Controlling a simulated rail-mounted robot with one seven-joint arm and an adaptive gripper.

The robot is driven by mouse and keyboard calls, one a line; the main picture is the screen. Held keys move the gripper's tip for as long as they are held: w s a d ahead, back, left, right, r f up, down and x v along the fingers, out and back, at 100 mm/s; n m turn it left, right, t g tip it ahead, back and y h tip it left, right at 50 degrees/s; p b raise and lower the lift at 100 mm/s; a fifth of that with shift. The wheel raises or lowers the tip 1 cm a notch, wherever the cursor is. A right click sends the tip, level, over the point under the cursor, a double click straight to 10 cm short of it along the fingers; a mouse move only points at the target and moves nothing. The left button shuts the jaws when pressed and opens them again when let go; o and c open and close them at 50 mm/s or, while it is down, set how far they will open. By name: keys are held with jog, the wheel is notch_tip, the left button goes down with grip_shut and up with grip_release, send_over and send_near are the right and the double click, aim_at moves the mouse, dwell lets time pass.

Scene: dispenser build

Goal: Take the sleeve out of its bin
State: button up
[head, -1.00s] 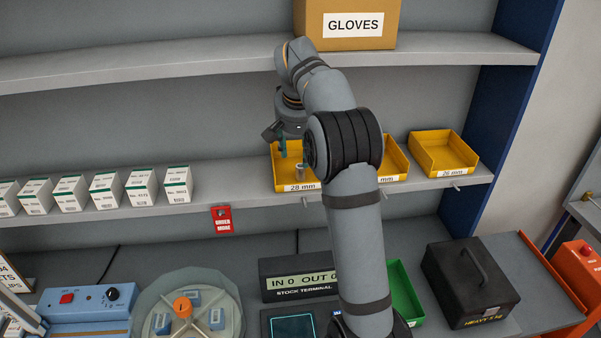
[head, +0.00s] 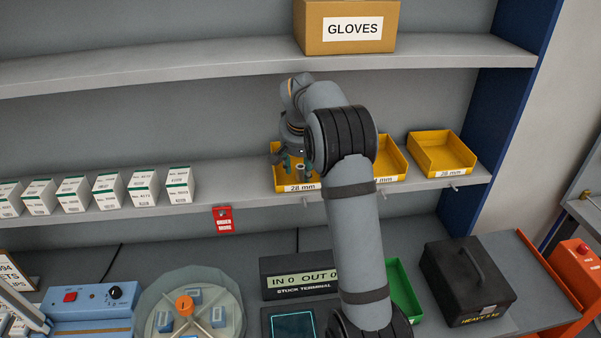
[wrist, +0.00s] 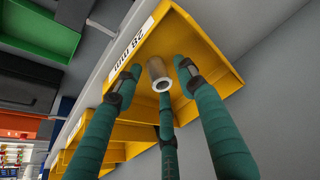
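The sleeve (head: 300,170) is a small metallic tube standing in the left yellow bin (head: 303,187), labelled 28 mm, on the middle shelf. In the wrist view the sleeve (wrist: 158,70) shows its round open end, inside the yellow bin (wrist: 205,45). My gripper (head: 296,163) is over and partly within this bin. In the wrist view its green fingers (wrist: 160,80) are spread around the sleeve, with gaps visible between them and it. My arm hides part of the bin's right side in the head view.
More yellow bins stand to the right, one partly behind my arm and one at the far right (head: 442,152). White boxes (head: 108,188) line the shelf's left. The upper shelf (head: 200,72) with a gloves box (head: 347,27) is above. The shelf between bin and boxes is clear.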

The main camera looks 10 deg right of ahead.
grip_shut()
dwell(0.7)
